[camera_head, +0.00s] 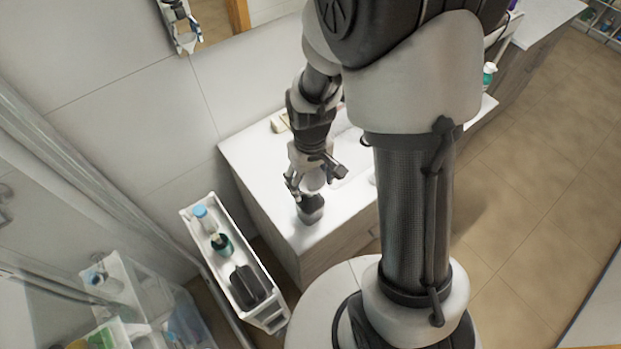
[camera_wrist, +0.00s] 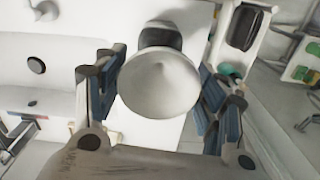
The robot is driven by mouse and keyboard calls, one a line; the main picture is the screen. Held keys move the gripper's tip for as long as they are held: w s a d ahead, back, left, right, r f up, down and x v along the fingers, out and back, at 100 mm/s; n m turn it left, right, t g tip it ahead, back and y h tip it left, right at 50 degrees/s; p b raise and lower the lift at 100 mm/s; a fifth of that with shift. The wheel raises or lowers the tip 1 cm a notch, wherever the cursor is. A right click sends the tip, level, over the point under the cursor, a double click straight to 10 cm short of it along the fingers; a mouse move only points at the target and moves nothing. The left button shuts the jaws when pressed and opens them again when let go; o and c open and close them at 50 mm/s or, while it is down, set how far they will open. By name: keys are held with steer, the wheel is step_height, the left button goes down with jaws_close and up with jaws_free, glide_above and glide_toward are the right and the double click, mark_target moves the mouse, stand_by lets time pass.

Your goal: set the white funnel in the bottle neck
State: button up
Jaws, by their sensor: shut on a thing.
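The white funnel (camera_wrist: 158,85) is between my gripper's fingers (camera_wrist: 157,78), its wide mouth facing the wrist camera. In the head view my gripper (camera_head: 308,178) is low over the counter's near corner, with the pale funnel (camera_head: 314,181) partly covered by the fingers. A dark, rounded container (camera_head: 310,209), which looks like the bottle, stands on the counter right beneath the funnel. In the wrist view the dark container (camera_wrist: 160,37) shows behind the funnel's upper edge. The funnel hides its own spout and the bottle neck, so I cannot tell whether they touch.
The white counter (camera_head: 258,165) has a near corner close to the dark container. A narrow white cart (camera_head: 262,308) beside it holds a blue-capped bottle (camera_head: 201,212), a green bottle (camera_head: 222,244) and a black item (camera_head: 247,287). A wall mirror (camera_head: 245,22) is behind.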

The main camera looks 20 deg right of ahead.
steer(key=shift+f+b, duration=0.55)
steer(key=shift+f, duration=0.1)
stand_by(0.4)
steer(key=o, duration=0.9)
step_height(320, 180, up, 12)
steer(key=shift+r, duration=0.1)
stand_by(0.5)
steer(key=shift+s, duration=0.1)
stand_by(0.3)
